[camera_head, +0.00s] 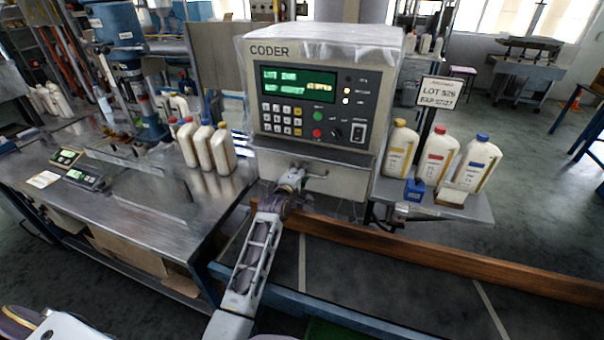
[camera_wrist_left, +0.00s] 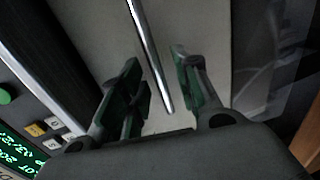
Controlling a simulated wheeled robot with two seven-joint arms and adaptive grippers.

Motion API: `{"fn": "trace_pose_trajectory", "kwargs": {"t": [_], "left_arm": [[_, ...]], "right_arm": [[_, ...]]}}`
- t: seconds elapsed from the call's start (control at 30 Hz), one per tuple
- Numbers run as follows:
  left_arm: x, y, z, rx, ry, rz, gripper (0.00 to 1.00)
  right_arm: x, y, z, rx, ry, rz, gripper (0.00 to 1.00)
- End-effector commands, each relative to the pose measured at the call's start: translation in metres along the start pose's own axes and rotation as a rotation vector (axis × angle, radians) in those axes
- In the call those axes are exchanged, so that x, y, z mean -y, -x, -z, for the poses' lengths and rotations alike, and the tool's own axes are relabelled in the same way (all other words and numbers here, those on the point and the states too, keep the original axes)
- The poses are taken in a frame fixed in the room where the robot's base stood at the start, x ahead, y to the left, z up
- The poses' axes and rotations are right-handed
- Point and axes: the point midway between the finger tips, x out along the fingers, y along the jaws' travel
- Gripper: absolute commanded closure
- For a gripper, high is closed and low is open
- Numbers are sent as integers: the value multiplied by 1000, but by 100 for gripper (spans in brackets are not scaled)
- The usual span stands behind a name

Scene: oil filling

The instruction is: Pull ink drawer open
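The grey coder machine (camera_head: 318,90) stands in the middle of the head view. The ink drawer (camera_head: 335,180) is its plain lower front, below the keypad panel, and looks closed. A thin metal handle bar (camera_head: 313,172) is on its front, partly hidden by my left gripper (camera_head: 298,174). In the left wrist view the handle bar (camera_wrist_left: 150,60) runs between the two green-padded fingers of my left gripper (camera_wrist_left: 157,85). The fingers are apart, with a gap on both sides of the bar. My right gripper is not in view.
A brown wooden rail (camera_head: 440,255) runs along the conveyor in front of the machine. A small shelf (camera_head: 470,208) at right holds bottles, a blue item and a lot sign (camera_head: 439,92). A metal table (camera_head: 110,200) with several bottles stands at left.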

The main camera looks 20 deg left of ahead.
Motion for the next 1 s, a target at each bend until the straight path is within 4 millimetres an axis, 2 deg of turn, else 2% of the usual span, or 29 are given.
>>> {"fn": "trace_pose_trajectory", "kwargs": {"t": [0.2,0.57,0.8,1.0], "left_arm": [[0,-10,0,0,0,1,68],[0,-12,0,0,0,0,68],[0,-12,0,0,0,0,98],[0,-12,0,0,0,1,100]], "right_arm": [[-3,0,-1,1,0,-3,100],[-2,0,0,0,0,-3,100],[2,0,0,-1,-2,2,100],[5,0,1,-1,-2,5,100]]}}
